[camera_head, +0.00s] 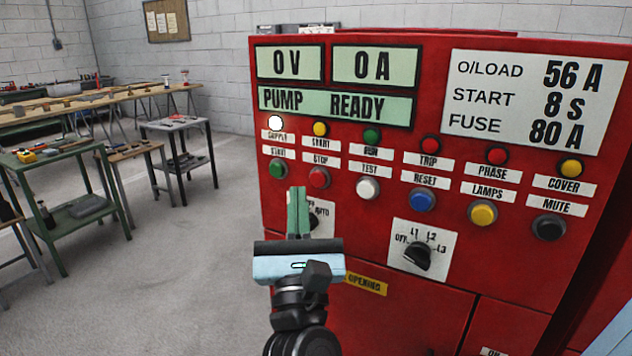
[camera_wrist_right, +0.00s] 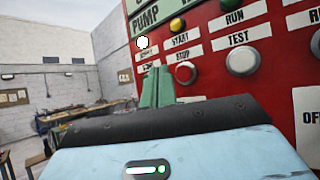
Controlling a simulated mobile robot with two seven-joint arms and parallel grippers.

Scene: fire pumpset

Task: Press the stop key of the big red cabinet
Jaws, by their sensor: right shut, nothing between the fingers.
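The big red cabinet (camera_head: 400,120) fills the right of the head view. Its stop key is the red button (camera_head: 319,177) under the STOP label, between the green start button (camera_head: 278,168) and the white test button (camera_head: 368,188). The stop key also shows in the right wrist view (camera_wrist_right: 186,73). My right gripper (camera_head: 298,196) has its green fingers closed together and empty, pointing up just below and left of the stop key. In the wrist view the fingertips (camera_wrist_right: 157,76) appear left of the key. I cannot tell the gap to the panel. My left gripper is not in view.
The cabinet displays read 0 V, 0 A and PUMP READY. Below the keys are a selector partly hidden by my gripper and another black selector knob (camera_head: 417,256). Work tables (camera_head: 60,164) stand at left. The floor (camera_head: 180,270) between is clear.

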